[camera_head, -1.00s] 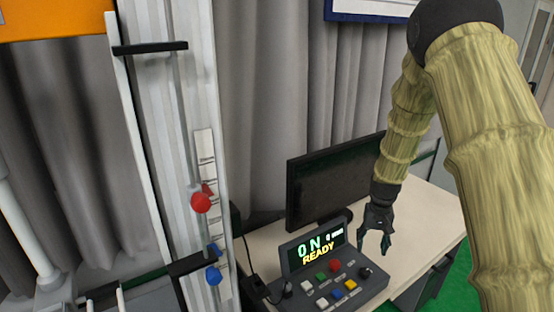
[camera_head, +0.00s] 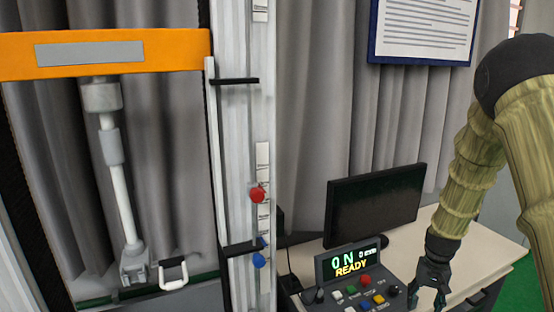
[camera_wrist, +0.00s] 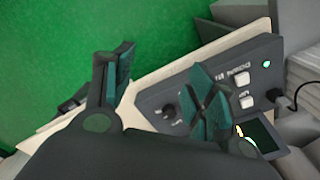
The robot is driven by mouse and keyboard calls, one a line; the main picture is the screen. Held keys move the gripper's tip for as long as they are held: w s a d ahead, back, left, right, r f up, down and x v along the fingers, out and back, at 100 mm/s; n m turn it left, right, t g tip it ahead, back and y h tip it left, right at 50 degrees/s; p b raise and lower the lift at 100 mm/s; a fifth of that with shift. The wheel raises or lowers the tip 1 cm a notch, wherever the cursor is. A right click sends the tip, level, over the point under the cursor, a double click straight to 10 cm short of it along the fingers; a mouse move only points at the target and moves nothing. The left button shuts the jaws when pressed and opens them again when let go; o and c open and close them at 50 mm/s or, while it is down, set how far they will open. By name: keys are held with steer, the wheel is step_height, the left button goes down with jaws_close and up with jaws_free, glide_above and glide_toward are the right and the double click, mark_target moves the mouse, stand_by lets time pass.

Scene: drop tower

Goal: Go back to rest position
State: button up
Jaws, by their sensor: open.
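My gripper (camera_head: 432,294) hangs at the lower right in the head view, with its fingers pointing down beside the right side of the control box. In the wrist view my gripper (camera_wrist: 160,90) has its dark green fingers spread apart with nothing between them. The control box (camera_head: 335,272) stands on the desk; its display reads "ON" and "READY". It also shows in the wrist view (camera_wrist: 205,75), partly hidden behind one finger, with a knob and white buttons. Its lower edge is cut off in the head view.
A dark monitor (camera_head: 375,208) stands behind the box on the pale desk (camera_head: 490,252). At left is the tower column (camera_head: 238,150) with a red knob (camera_head: 257,194) and a blue knob (camera_head: 259,260). An orange crossbar (camera_head: 180,50) spans the upper left. Green floor (camera_wrist: 60,50) is open beside the desk.

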steer(key=s+a+f+n, duration=0.1)
steer(key=s+a+f, duration=0.5)
steer(key=f, duration=0.4)
steer(key=s+a+f+n, duration=0.1)
steer(key=s+a+f, duration=0.2)
steer(key=s+f, duration=0.65)
steer(key=s+a+f, duration=0.2)
steer(key=s+a, duration=0.1)
steer(key=s, duration=0.4)
steer(key=s+a+f+n, duration=0.1)
steer(key=s+a+f, duration=0.2)
steer(key=s, duration=0.4)
steer(key=s+a+f+n+b, duration=0.1)
steer(key=s+a+f, duration=0.1)
steer(key=s+a, duration=0.3)
steer(key=s, duration=0.3)
steer(key=shift+a+f, duration=0.15)
steer(key=shift+s, duration=0.1)
